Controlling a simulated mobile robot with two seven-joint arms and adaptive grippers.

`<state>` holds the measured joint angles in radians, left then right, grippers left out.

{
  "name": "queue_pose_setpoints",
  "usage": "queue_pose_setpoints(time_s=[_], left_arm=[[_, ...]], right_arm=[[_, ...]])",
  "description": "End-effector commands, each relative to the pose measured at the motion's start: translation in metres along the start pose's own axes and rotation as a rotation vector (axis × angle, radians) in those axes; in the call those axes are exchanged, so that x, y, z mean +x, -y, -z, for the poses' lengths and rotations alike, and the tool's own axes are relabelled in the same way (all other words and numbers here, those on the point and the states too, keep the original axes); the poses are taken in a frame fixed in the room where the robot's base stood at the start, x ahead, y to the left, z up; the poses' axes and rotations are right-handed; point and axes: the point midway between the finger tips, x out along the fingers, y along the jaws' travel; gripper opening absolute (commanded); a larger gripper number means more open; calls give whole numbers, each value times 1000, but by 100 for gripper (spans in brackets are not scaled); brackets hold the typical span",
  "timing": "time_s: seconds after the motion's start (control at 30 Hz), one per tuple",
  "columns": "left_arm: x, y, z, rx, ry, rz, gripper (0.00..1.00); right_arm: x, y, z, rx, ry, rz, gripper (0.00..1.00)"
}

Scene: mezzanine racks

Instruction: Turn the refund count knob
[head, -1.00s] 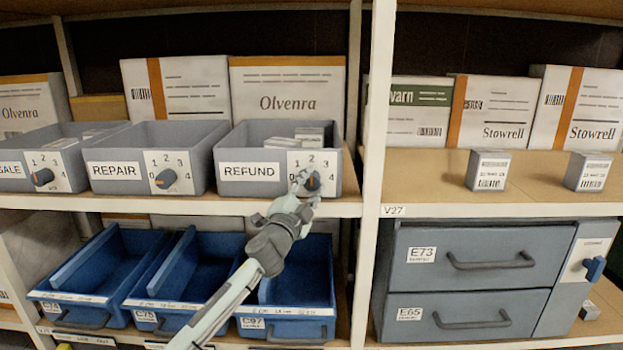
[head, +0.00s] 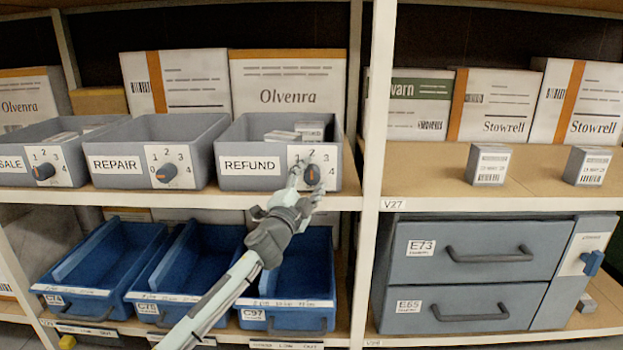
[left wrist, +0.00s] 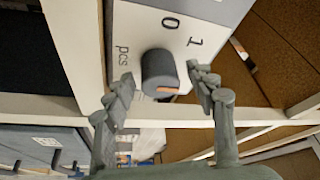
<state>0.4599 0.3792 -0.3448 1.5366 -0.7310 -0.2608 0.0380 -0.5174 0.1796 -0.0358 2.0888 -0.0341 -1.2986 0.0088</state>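The refund bin (head: 240,154) is a grey open bin labelled REFUND on the upper shelf. Its white dial plate (head: 331,158) is at the front right. The dark refund knob (head: 314,172) is partly hidden by my left gripper (head: 301,178) in the head view. In the left wrist view the round grey knob (left wrist: 158,70) shows an orange mark, beside the digits 0 and 1 and the letters pcs. My left gripper (left wrist: 162,88) is open, one finger on each side of the knob, with visible gaps. My right gripper is not in view.
The repair bin (head: 112,166) with its own knob stands just left. Blue bins (head: 291,303) sit below, under my left arm. A white post (head: 372,170) rises close on the right. Small boxes (head: 489,164) stand on the right shelf, above grey drawers (head: 480,252).

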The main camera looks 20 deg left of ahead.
Motion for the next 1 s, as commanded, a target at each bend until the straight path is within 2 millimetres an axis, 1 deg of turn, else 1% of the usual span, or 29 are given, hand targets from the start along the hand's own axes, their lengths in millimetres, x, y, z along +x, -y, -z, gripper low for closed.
queue_pose_setpoints(time_s=[0.23, 0.37, 0.47, 0.7, 0.8, 0.9, 1.0], left_arm=[[-1, 0, 1, -1, -1, 0, 56], [-12, -1, 0, 0, -2, -1, 56], [-30, -2, 0, 0, -1, -2, 56], [-82, -2, 0, -2, -1, -3, 56], [-99, -1, 0, -2, 0, -2, 56], [-111, -1, 0, -1, -1, -1, 56], [-118, 0, 0, 0, 0, 0, 56]], right_arm=[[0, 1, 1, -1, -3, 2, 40], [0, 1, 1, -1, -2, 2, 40], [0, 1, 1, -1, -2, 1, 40], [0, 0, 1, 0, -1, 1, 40], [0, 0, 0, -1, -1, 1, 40], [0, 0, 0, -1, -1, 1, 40], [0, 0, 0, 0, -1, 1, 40]])
